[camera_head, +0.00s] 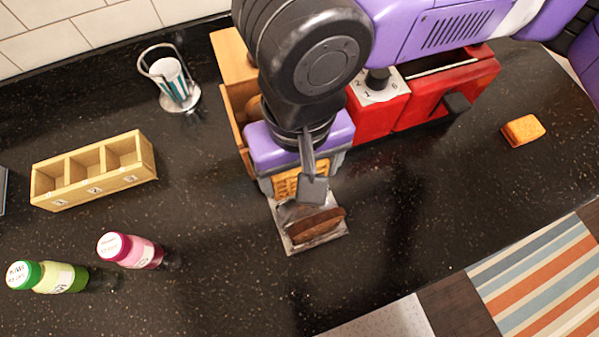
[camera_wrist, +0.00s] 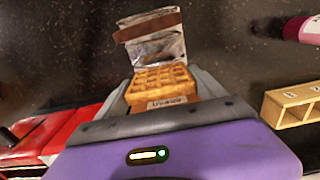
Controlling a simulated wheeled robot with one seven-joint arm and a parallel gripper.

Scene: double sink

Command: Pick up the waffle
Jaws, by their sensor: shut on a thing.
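The waffle (camera_head: 289,183) is golden brown with a square grid. It is between the fingers of my gripper (camera_head: 300,182), which is shut on it. In the wrist view the waffle (camera_wrist: 160,84) shows between the jaws of my gripper (camera_wrist: 165,92), with a small label at its near edge. My arm and gripper hide part of it in the head view. Whether it is clear of the counter, I cannot tell.
A silvery packet or plate with a brown piece (camera_head: 317,226) lies just in front of the gripper. A red toaster (camera_head: 440,90) and a wooden box (camera_head: 232,55) stand behind. A wooden tray (camera_head: 93,170), two bottles (camera_head: 130,250) and a bread slice (camera_head: 523,130) are farther off.

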